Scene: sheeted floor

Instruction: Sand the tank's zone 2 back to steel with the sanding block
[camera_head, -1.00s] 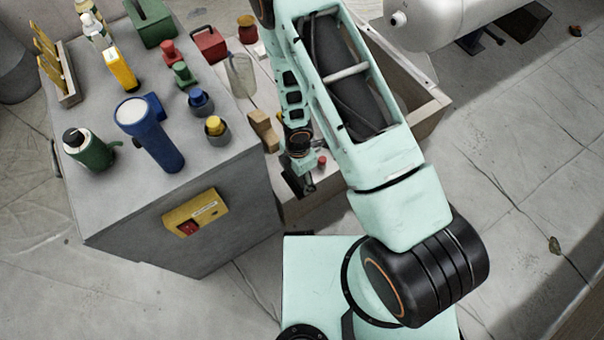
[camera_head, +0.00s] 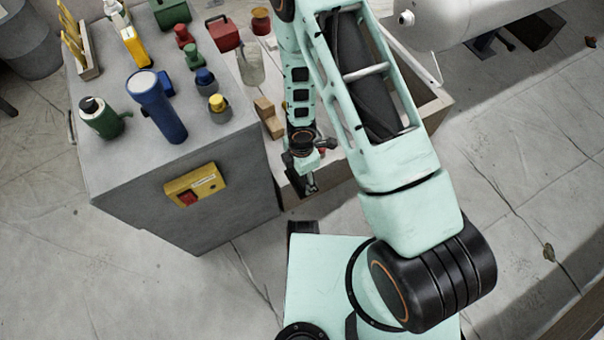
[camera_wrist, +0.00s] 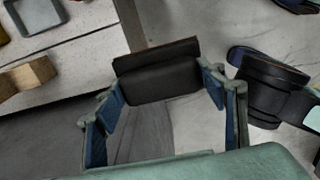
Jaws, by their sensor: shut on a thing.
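My gripper (camera_wrist: 162,88) is shut on a dark block with a brown edge, which looks like the sanding block (camera_wrist: 158,70); the fingers grip its two ends. In the head view my gripper (camera_head: 304,180) hangs low beside the workbench's front end, partly hidden by my arm. The white rounded tank (camera_head: 465,18) is at the top right, well apart from my gripper and cut off by the frame's edge. No zone marks or numbers can be made out on the visible part of the tank.
A grey cabinet (camera_head: 235,165) at left carries a blue flashlight (camera_head: 158,105), a green canister (camera_head: 101,118), and several bottles and caps. Wooden blocks (camera_head: 268,115) lie on the low bench (camera_head: 430,103) behind my arm. Sheeted floor (camera_head: 510,170) is open at right.

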